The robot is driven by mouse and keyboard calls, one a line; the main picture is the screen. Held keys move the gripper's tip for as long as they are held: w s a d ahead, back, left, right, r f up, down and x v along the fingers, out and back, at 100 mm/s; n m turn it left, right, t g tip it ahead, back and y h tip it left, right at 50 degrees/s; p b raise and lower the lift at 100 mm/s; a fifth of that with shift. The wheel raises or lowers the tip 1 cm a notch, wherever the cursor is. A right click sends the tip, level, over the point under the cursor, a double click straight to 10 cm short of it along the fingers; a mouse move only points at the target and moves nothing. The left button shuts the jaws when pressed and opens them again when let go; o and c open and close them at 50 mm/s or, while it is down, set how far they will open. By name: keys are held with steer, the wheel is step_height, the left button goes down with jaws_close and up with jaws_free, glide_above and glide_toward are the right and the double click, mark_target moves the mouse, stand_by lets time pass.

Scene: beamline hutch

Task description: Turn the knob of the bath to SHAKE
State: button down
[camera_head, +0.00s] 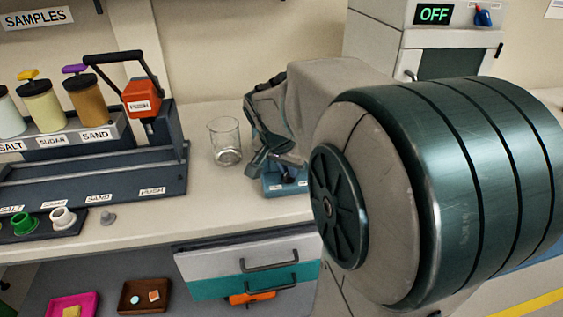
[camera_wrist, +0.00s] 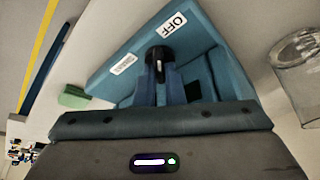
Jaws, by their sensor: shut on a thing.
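The bath is a small teal-blue box (camera_head: 275,188) on the bench, partly hidden behind my gripper in the head view. In the wrist view the bath (camera_wrist: 208,42) fills the upper middle. A white OFF label and a second, smaller label too blurred to read are on it. Its dark knob (camera_wrist: 157,54) stands up between my fingertips. My gripper (camera_wrist: 160,74) is shut on the knob, with one blue finger on each side. In the head view my gripper (camera_head: 288,173) reaches down to the bath. The knob's pointer direction is not clear.
A glass beaker (camera_head: 226,142) stands just left of the bath. A sample rack (camera_head: 70,135) with jars and a press handle is further left. A cabinet with a green OFF display (camera_head: 434,14) stands behind at right. Drawers (camera_head: 250,270) are below the bench.

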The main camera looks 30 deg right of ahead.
steer(key=n+t+y, duration=0.1)
steer(key=n, duration=0.4)
steer(key=shift+d+p, duration=0.1)
steer(key=shift+p, duration=0.2)
steer(key=n+y, duration=0.1)
steer(key=n, duration=0.2)
steer(key=shift+t+y+b, duration=0.3)
steer(key=shift+t+b, duration=0.1)
steer(key=n+y+b, duration=0.1)
steer(key=n+b, duration=0.1)
steer(key=n, duration=0.2)
steer(key=shift+d+f, duration=0.15)
steer(key=shift+n+y+b, duration=0.9)
steer(key=shift+n+b, duration=0.5)
steer(key=shift+n, duration=0.4)
steer(key=shift+r, duration=0.2)
steer(key=c, duration=1.8)
jaws_free()
